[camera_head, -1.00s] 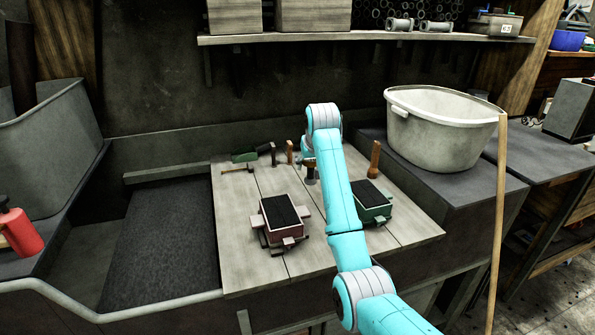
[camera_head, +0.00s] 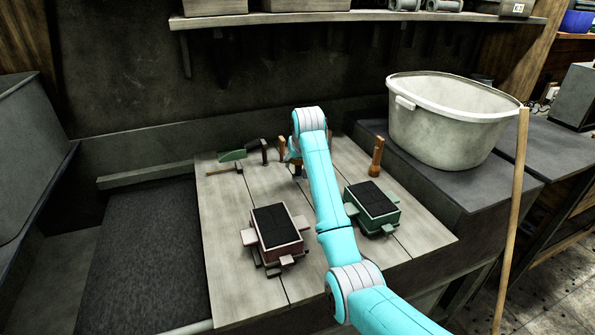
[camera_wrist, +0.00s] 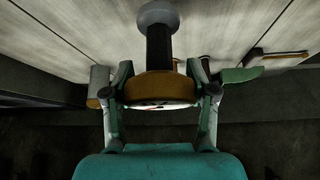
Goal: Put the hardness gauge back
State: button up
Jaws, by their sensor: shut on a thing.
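The hardness gauge (camera_wrist: 160,87) is in the wrist view, with an orange-brown round body, a white dial face, a black stem and a grey round foot. My gripper (camera_wrist: 160,80) is shut on its round body, one finger at each side. The stem points away from the gripper, toward the pale wooden board (camera_wrist: 225,25). I cannot tell whether the foot touches the board. In the head view my arm hides most of the gripper and gauge, near the back of the board (camera_head: 225,215).
A red moulding box (camera_head: 276,232) and a green one (camera_head: 372,207) stand on the board. A brown upright tool (camera_head: 376,157) is at the right. A green-handled tool (camera_head: 232,155) and a black tool (camera_head: 264,152) are at the back. A white tub (camera_head: 450,125) stands right.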

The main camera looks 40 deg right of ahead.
aim_at(297, 170)
jog(key=shift+f, duration=1.8)
jog(key=shift+f, duration=0.1)
jog(key=o, duration=1.6)
jog(key=shift+c, duration=0.2)
jog(key=v, duration=1.2)
jog(key=shift+s+a, duration=0.1)
